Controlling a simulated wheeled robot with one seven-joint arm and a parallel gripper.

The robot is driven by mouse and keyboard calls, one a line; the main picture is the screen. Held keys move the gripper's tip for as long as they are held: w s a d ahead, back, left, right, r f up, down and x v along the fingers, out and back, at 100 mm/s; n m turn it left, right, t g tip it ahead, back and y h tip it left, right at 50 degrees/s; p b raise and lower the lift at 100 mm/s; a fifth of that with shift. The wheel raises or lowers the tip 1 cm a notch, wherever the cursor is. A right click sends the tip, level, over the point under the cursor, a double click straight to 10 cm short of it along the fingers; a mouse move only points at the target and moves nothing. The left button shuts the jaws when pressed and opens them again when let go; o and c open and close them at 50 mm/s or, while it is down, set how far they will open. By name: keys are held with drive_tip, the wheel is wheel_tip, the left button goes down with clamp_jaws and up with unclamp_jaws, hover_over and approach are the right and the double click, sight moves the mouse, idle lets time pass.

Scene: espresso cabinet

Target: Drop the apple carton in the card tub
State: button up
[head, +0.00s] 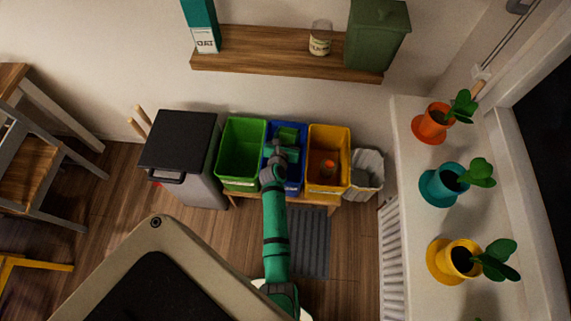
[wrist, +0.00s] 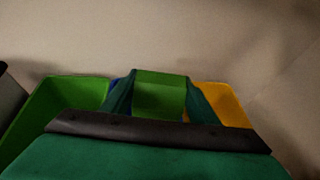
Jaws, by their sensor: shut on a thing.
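My gripper (head: 283,141) is over the blue tub (head: 271,155), the middle one of three. It is shut on a green carton, the apple carton (head: 288,134). In the wrist view the carton (wrist: 160,95) sits between the two dark green fingers (wrist: 158,92), with the blue tub mostly hidden behind. The labels on the tubs are too small to read, so I cannot tell from them which is the card tub. My arm covers the front of the blue tub.
A green tub (head: 242,152) stands left of the blue tub and a yellow tub (head: 328,150) with an orange item stands right. A dark-lidded bin (head: 180,140) is further left, a pale crumpled-looking basket (head: 367,172) at the right. A wooden shelf (head: 280,58) hangs on the wall behind.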

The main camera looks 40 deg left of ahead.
drive_tip(key=shift+f, duration=1.65)
drive_tip(key=o, duration=1.4)
drive_tip(key=shift+s, duration=0.1)
drive_tip(key=shift+v, duration=5.35)
drive_tip(key=shift+d, duration=0.1)
